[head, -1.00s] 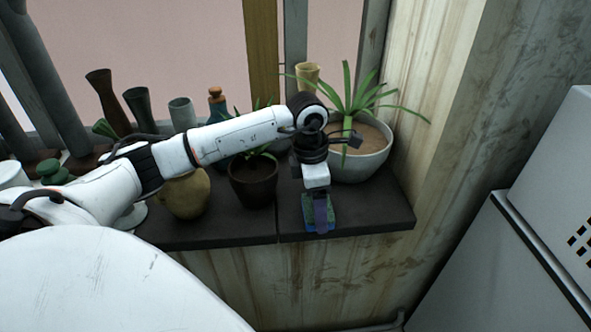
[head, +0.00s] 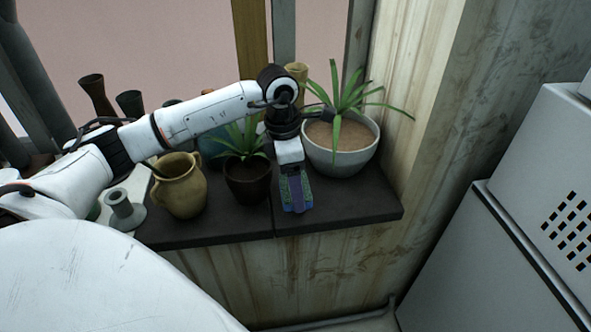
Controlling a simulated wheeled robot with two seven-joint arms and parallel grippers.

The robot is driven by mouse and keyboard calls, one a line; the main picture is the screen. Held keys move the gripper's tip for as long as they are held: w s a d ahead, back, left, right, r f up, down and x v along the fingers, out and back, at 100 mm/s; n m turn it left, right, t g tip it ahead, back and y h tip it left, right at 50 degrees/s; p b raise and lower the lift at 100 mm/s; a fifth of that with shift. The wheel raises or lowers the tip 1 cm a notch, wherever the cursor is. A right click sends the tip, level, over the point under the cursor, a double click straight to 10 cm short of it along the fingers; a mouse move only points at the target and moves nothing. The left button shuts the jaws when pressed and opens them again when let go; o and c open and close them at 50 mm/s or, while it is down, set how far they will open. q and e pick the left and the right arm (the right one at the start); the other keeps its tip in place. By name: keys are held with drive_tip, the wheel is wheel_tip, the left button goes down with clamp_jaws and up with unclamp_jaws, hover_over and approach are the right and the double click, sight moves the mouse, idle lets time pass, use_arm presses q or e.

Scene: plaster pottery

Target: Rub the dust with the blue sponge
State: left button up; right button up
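My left gripper (head: 291,172) reaches in from the left, points down over the dark ledge (head: 350,207) and is shut on the sponge (head: 297,193). The sponge shows blue and green edges on both sides of the gripper's finger. It is at or just above the ledge top, near the front edge; I cannot tell whether it touches. No dust stands out clearly on the ledge. Dark smudges (head: 345,250) mark the pale panel below it, and I cannot tell whether they are the dust. My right gripper is not in view.
A white bowl planter (head: 343,159) stands close right of the gripper. A dark plant pot (head: 247,183) and a tan jug (head: 180,190) stand to its left. A wall (head: 415,90) closes the ledge's right end. The front right of the ledge is clear.

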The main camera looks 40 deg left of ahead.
use_arm(q)
drive_tip(key=shift+r+p, duration=0.45)
drive_tip(key=shift+r, duration=0.65)
